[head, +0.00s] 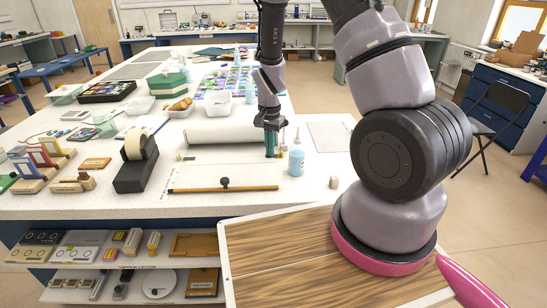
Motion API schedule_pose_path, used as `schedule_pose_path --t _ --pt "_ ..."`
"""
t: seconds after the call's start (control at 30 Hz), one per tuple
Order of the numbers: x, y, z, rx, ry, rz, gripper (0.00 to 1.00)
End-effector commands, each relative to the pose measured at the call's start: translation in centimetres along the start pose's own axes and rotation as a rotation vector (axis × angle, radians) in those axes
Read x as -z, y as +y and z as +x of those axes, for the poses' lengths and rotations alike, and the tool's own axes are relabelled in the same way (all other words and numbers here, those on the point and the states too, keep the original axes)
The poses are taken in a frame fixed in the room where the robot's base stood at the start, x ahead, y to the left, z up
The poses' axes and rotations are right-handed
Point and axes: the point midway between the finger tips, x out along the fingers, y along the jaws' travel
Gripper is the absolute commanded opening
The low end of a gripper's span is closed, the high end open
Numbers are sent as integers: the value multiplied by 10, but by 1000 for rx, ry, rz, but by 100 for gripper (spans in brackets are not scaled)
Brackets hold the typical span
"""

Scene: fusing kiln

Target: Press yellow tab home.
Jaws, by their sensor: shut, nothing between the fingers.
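My gripper (270,151) points down over the white worktable, with its teal fingertips shut and empty. It is beside the right end of a pale cylinder lying on a white panel. A small yellowish piece (284,148) shows just right of the fingertips, next to the bottles; I cannot tell whether it is the yellow tab, or whether the fingers touch it. The seat of any tab is too small to make out, and part of this area is hidden behind the gripper.
A light-blue bottle (297,161) stands close to the right of my gripper. A wooden bar with a dark knob (225,183) lies in front. A black tape dispenser (136,172) stands to the left. The table (322,168) has bare room to the right of the bottle.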

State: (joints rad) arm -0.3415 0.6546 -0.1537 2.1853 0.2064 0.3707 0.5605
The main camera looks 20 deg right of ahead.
Motion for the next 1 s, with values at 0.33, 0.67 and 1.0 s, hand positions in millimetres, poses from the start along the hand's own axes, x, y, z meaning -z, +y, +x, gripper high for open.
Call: schedule_pose_path --t 0.33,0.67,1.0 --pt "0 0 1 -1 -1 0 0" --pt "0 -1 -8 1 0 -1 0" --pt "0 -1 -36 2 1 -1 0"
